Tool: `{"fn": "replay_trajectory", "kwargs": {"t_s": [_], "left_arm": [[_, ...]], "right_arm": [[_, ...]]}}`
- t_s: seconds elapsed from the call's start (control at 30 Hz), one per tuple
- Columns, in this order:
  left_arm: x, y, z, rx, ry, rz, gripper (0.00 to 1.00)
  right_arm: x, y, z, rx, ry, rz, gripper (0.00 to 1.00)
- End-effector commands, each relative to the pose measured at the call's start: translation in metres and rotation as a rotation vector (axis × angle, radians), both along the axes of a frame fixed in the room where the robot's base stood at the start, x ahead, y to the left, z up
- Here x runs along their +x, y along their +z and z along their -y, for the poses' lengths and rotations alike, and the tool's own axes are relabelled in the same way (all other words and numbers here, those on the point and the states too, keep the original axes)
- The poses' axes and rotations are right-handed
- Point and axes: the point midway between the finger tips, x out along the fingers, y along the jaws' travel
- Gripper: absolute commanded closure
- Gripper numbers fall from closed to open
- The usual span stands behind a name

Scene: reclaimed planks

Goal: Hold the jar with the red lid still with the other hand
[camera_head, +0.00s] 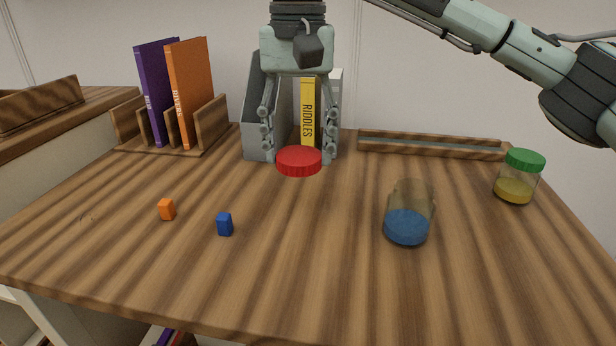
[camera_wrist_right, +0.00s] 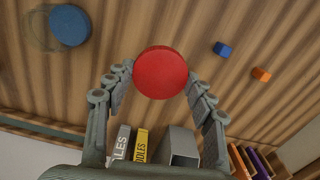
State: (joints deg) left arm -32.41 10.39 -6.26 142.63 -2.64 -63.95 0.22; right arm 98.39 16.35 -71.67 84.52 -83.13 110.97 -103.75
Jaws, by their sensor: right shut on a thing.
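The red lid (camera_head: 299,163) is between the fingers of my right gripper (camera_head: 299,148), which is shut on it and holds it above the table. The lid also shows in the right wrist view (camera_wrist_right: 160,73), gripped at its sides by both fingers. A clear jar (camera_head: 409,213) with blue contents stands upright and open on the table, to the right of the lid and apart from it. Its blue contents show at the upper left of the right wrist view (camera_wrist_right: 69,25). My left gripper is not in view.
A jar with a green lid (camera_head: 524,160) and yellow contents stands at the right. An orange cube (camera_head: 167,209) and a blue cube (camera_head: 224,224) lie at the front left. Books in a rack (camera_head: 206,117), a grey file holder (camera_head: 260,130) and a long wooden tray (camera_head: 430,147) line the back.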

Motion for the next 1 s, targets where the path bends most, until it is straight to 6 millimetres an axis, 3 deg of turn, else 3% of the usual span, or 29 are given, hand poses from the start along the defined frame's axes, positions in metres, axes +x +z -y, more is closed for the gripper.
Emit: {"fn": "replay_trajectory", "kwargs": {"t_s": [0.3, 0.5, 0.67, 1.0], "left_arm": [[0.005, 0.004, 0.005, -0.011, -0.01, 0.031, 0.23], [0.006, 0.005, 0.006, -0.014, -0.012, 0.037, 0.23], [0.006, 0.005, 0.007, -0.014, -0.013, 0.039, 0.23], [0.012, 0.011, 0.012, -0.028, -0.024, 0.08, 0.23]], "right_arm": [[0.042, -0.043, 0.056, -0.001, -0.007, -0.004, 0.8], [0.061, -0.061, 0.081, -0.001, -0.003, -0.002, 0.8], [0.066, -0.068, 0.087, -0.001, -0.001, -0.001, 0.8], [0.066, -0.106, 0.087, -0.001, -0.001, 0.0, 0.8]]}}
